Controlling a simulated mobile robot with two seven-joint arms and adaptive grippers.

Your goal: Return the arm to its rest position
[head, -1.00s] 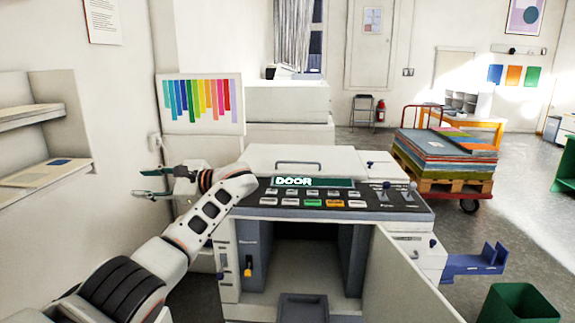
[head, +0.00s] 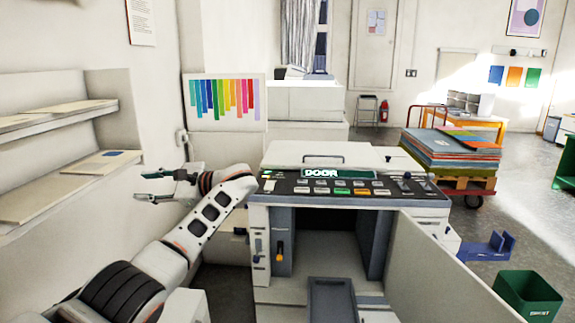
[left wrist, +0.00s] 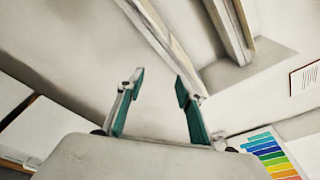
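My left arm comes in from the lower left in the head view, bent, with its left gripper (head: 146,184) pointing left toward the wall shelves. The left gripper also shows in the left wrist view (left wrist: 160,90); its two green-lined fingers stand wide apart with nothing between them. It touches nothing that I can see. My right gripper is in neither view.
A grey printing machine (head: 345,205) with a button panel reading DOOR stands close to the right of my left arm, its lower door open. Wall shelves (head: 60,170) are at left. A green bin (head: 527,297) and a loaded cart (head: 450,165) stand at right.

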